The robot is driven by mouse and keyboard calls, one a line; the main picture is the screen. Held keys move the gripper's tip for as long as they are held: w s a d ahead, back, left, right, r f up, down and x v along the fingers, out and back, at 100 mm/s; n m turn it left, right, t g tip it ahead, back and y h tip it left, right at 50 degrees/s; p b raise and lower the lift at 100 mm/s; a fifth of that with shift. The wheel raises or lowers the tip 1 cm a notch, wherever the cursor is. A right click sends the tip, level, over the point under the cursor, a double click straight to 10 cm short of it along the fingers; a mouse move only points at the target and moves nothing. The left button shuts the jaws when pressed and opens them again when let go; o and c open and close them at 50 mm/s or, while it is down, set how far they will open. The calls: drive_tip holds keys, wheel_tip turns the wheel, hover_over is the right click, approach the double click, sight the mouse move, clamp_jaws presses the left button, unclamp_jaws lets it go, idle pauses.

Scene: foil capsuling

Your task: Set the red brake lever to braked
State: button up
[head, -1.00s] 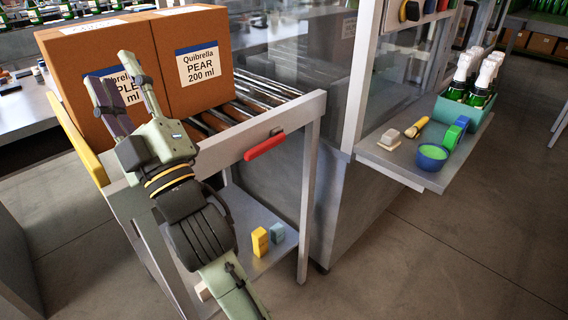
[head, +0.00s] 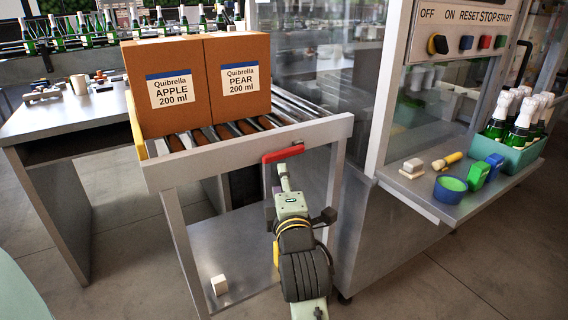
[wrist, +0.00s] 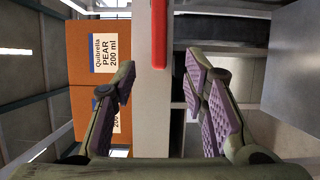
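The red brake lever (head: 283,153) is a short bar on the front rail of the roller conveyor (head: 245,148), near its right corner. It lies nearly along the rail, its right end a little higher. In the wrist view the lever (wrist: 159,35) shows at the top centre, beyond the fingertips. My gripper (wrist: 160,78) is open and empty, with its purple-padded fingers on either side of the lever's line. In the head view my gripper (head: 283,185) is just below and in front of the lever. I cannot tell whether it touches it.
Two brown cartons, APPLE (head: 172,92) and PEAR (head: 237,80), stand on the rollers. A control panel (head: 462,35) is at the upper right. The side shelf (head: 415,190) holds a bottle crate (head: 515,153), a blue bowl (head: 450,188) and small items. A white block (head: 219,285) lies below the conveyor.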

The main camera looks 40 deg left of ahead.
sight(277, 158)
drive_tip(key=p+x, duration=0.2)
drive_tip(key=x, duration=0.8)
drive_tip(key=shift+w+a, duration=0.15)
drive_tip(key=shift+a, duration=0.1)
drive_tip(key=shift+c, duration=0.6)
clamp_jaws()
